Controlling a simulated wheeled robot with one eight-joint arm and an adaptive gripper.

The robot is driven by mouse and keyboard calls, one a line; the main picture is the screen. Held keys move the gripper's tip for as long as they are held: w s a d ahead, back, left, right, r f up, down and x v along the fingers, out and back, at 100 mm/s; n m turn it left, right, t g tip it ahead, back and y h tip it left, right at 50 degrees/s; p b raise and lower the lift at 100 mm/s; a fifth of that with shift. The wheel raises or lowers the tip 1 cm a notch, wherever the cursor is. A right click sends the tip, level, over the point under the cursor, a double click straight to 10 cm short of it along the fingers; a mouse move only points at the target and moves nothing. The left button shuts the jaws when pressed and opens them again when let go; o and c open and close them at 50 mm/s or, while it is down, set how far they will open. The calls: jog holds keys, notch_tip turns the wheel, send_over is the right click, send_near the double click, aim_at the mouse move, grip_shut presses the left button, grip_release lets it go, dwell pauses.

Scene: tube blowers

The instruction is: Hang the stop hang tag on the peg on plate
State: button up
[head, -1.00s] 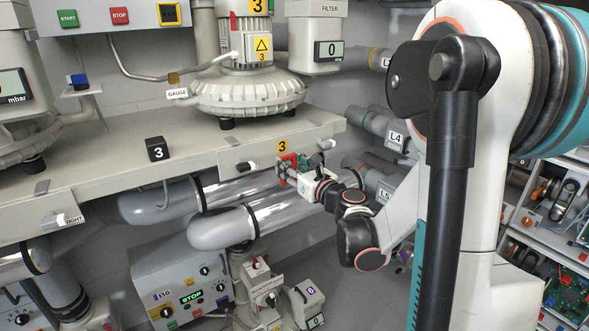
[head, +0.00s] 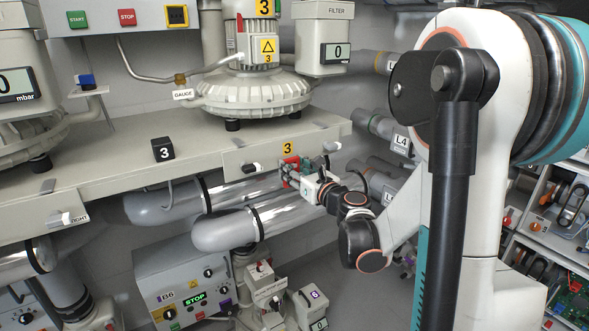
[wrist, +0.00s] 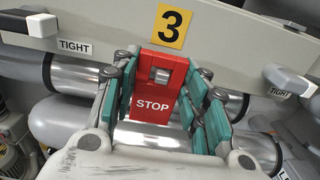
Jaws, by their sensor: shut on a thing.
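The red stop hang tag (wrist: 153,107) with white STOP lettering is upright between the teal-padded fingers of my gripper (wrist: 163,82) in the wrist view. My gripper is shut on it. A short metal peg (wrist: 160,75) shows at the tag's upper part; I cannot tell whether it passes fully through the tag. Behind is the pale plate (wrist: 225,48) with a yellow 3 label. In the head view my gripper (head: 296,172) is at the plate (head: 262,152) below the yellow 3, with red showing at its tips.
Metal pipes (head: 235,225) run just below the plate. Small toggle handles labelled TIGHT (wrist: 40,26) flank the tag. A blower (head: 250,92) and a black 3 block (head: 163,149) stand on the bench above. A control box (head: 180,280) is lower left.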

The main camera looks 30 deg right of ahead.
jog(key=o, duration=0.9)
jog(key=shift+o, duration=0.2)
jog(key=shift+s, duration=0.1)
